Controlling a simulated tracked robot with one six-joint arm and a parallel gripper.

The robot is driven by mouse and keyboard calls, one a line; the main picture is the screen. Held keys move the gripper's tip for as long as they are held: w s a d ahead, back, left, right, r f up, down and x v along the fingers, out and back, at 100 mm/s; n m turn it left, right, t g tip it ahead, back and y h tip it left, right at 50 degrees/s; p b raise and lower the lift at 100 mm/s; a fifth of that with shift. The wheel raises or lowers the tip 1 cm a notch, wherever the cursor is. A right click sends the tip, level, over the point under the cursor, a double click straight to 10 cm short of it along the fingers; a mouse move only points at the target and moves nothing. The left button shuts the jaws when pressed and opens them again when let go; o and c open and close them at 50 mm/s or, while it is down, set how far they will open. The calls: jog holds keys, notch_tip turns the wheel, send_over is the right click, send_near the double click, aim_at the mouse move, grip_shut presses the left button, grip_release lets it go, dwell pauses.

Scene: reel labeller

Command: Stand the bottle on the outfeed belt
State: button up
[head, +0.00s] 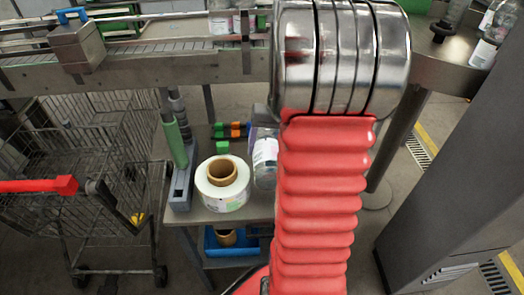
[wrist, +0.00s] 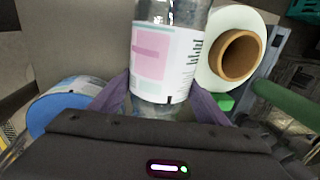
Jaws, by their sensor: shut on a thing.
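The bottle (wrist: 168,52) is clear with a white label bearing a pink block. My gripper (wrist: 160,100) is shut on it, with one purple finger on each side of its lower visible part. In the head view the bottle (head: 265,158) shows beside the label roll, partly hidden by my red arm; my fingers are hidden there. I cannot tell whether it touches the small table below. A conveyor belt (head: 165,44) with rails runs across the back left of the head view; I cannot tell whether it is the outfeed.
A white label roll (head: 222,196) and a grey stand with a green handle (head: 174,142) are on the small table (head: 215,224). A wire cart (head: 90,190) stands left. A grey cabinet (head: 455,170) stands right. Other bottles (head: 486,46) are at the top right.

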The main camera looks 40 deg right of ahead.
jog(key=shift+f, duration=2.2)
jog(key=shift+f, duration=1.9)
jog(key=o, duration=1.8)
jog(key=shift+f, duration=0.1)
